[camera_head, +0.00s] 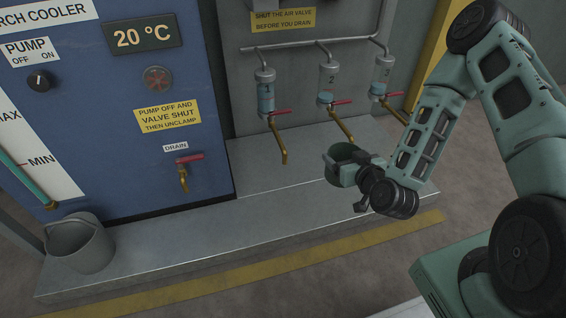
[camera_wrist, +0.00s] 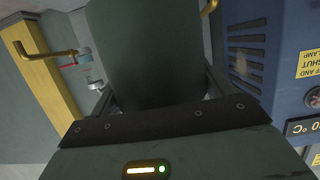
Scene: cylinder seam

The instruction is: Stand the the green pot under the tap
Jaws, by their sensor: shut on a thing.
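The green pot (camera_head: 336,172) is held upright, its open top showing, in front of the numbered taps and above the grey ledge. It fills the upper middle of the wrist view (camera_wrist: 145,45). My gripper (camera_head: 358,173) is shut on it from the right; its jaws also show in the wrist view (camera_wrist: 160,95). Tap 1 (camera_head: 281,145), tap 2 (camera_head: 340,121) and tap 3 (camera_head: 388,98) have red levers and brass spouts. The pot is below and close to tap 2's spout in the picture; I cannot tell whether it is directly under it. The pot's underside is hidden.
The grey ledge (camera_head: 265,185) is clear below taps 1 and 2. A blue cooler cabinet (camera_head: 110,120) stands at left with a drain tap (camera_head: 184,173). A grey bucket (camera_head: 92,252) stands at the ledge's left end. A yellow floor line (camera_head: 270,273) runs in front.

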